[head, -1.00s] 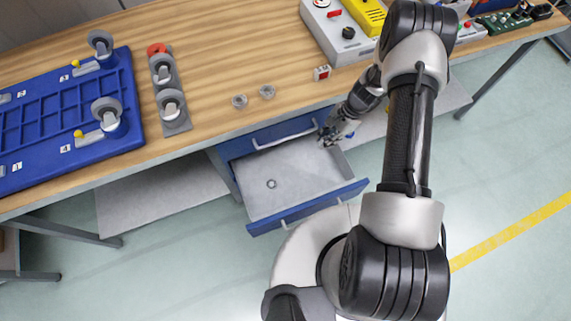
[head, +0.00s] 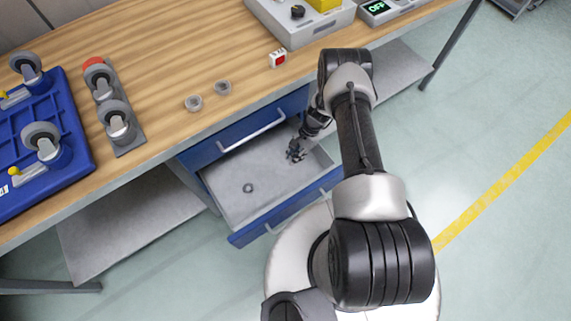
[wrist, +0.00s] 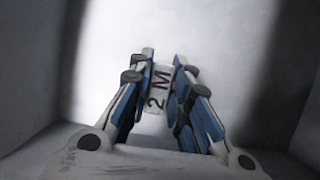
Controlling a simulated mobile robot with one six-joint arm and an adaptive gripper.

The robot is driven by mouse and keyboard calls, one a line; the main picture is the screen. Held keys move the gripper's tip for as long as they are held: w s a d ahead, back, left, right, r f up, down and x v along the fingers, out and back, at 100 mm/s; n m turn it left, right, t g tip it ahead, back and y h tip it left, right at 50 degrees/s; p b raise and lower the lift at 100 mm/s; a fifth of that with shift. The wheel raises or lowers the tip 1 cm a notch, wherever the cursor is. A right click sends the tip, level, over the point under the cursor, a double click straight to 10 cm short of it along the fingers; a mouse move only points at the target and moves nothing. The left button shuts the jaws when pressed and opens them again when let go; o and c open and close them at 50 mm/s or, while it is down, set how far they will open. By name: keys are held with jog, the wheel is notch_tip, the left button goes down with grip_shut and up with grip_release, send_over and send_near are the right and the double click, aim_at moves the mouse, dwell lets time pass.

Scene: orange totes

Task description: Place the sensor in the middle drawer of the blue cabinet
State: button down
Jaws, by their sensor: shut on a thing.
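My gripper (head: 296,151) reaches down into the open drawer (head: 225,203) of the blue cabinet (head: 197,153), near its back right part. In the wrist view, my gripper (wrist: 163,64) is shut on a small white piece marked "2 M" (wrist: 158,90), which I take for the sensor. The grey drawer floor and walls surround it there. Whether the piece touches the floor is unclear. In the head view, the piece is too small to make out. A shut blue drawer with a light handle (head: 252,132) is above the open one.
A small grey ring (head: 248,188) lies on the drawer floor, left of my gripper. The bench edge overhangs the cabinet.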

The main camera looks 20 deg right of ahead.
aim_at(282, 169)
jog(key=a, duration=0.2)
jog(key=s+a, duration=0.1)
jog(key=a, duration=0.1)
jog(key=shift+s+f, duration=0.15)
jog(key=shift+f+b, duration=0.6)
jog(key=shift+b, duration=0.05)
jog(key=shift+d, duration=0.1)
jog(key=shift+f, duration=0.15)
jog(key=c, duration=1.5)
grip_release()
jog(key=p+v, duration=0.4)
jog(key=v, duration=0.8)
jog(key=shift+r, duration=0.25)
